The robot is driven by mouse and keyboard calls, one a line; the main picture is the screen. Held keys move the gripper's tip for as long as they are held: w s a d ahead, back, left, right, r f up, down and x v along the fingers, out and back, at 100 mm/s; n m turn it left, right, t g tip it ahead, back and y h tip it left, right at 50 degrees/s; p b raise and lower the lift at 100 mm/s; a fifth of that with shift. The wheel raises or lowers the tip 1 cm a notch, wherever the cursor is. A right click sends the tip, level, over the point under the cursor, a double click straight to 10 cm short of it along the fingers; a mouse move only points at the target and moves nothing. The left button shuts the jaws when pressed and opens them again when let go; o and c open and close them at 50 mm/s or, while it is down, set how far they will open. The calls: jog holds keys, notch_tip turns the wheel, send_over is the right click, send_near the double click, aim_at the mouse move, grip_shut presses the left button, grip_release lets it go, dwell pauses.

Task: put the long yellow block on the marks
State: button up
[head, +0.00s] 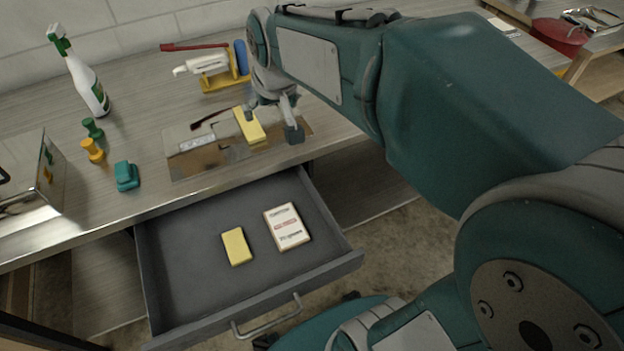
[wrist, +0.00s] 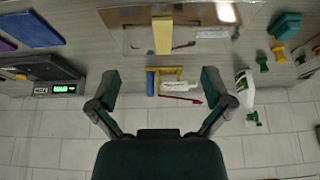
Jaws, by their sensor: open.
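A long yellow block (head: 249,126) lies on a shiny reflective plate (head: 190,163) on the bench; it also shows near the top of the wrist view (wrist: 162,36). My gripper (head: 272,118) is over the plate, with its fingers near the block in the head view. In the wrist view my gripper (wrist: 160,88) has its fingers wide apart with nothing between them, and the block lies beyond the fingertips. A shorter yellow block (head: 237,246) lies in the open drawer. I cannot make out the marks clearly.
The drawer (head: 185,262) also holds a white labelled box (head: 287,226). A spray bottle (head: 84,78), small green and orange pieces, a teal block (head: 126,176) and a yellow-and-blue rack (head: 222,75) stand on the bench. A scale (wrist: 45,82) shows in the wrist view.

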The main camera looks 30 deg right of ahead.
jog(key=s+f, duration=0.2)
jog(key=s, duration=1.5)
jog(key=shift+s+t, duration=0.25)
jog(key=shift+t, duration=0.05)
jog(key=shift+a, duration=0.15)
